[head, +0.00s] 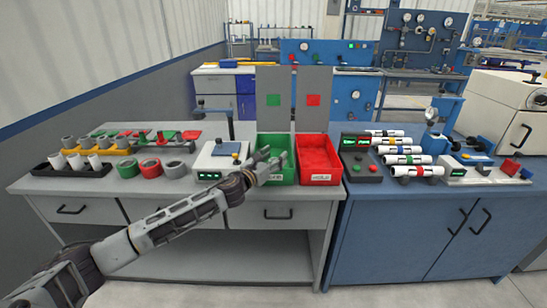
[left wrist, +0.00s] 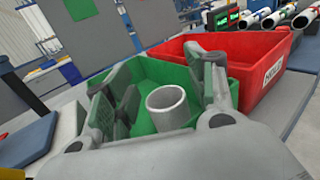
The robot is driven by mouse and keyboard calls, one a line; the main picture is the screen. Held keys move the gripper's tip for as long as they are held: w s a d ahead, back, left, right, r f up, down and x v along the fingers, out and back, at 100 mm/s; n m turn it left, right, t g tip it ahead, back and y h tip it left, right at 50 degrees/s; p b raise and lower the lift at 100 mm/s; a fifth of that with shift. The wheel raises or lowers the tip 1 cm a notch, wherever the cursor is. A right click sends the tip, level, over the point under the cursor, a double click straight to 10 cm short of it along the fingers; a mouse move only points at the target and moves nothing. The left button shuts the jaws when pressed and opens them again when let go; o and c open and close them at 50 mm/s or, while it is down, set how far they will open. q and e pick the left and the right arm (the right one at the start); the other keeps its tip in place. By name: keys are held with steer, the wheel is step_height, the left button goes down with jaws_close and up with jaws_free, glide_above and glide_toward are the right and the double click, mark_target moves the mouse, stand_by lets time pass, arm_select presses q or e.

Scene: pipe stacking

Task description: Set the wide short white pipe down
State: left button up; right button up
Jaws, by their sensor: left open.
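The wide short white pipe (left wrist: 171,117) stands upright inside the green bin (head: 272,139) in the left wrist view. The green bin's back wall (left wrist: 150,72) shows behind it. My left gripper (head: 274,160) is over the green bin in the head view. In the left wrist view its two fingers are spread wide on either side of the pipe, with visible gaps. The pipe is not clearly seen in the head view, where the gripper covers much of the bin. My right gripper is in neither view.
A red bin (head: 316,152) adjoins the green bin on the right. A scale (head: 218,158) stands to the left, with tape rolls (head: 151,167) and a black pipe rack (head: 70,170) farther left. Banded white pipes (head: 407,160) lie on the blue cabinet at right.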

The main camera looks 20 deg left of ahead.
arm_select(q)
steer(key=shift+a+f, duration=0.1)
steer(key=shift+f, duration=0.5)
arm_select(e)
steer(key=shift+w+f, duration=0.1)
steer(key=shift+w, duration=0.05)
arm_select(q)
steer(key=shift+r+p, duration=0.35)
steer(key=shift+r, duration=0.05)
steer(key=shift+s+a+f, duration=0.15)
steer(key=shift+s+a, duration=0.05)
steer(key=shift+s, duration=0.15)
steer(key=shift+r+v, duration=0.15)
steer(key=shift+v, duration=0.65)
steer(key=shift+r+v, duration=0.15)
steer(key=shift+v, duration=0.6)
steer(key=v, duration=0.8)
steer(key=shift+r, duration=0.35)
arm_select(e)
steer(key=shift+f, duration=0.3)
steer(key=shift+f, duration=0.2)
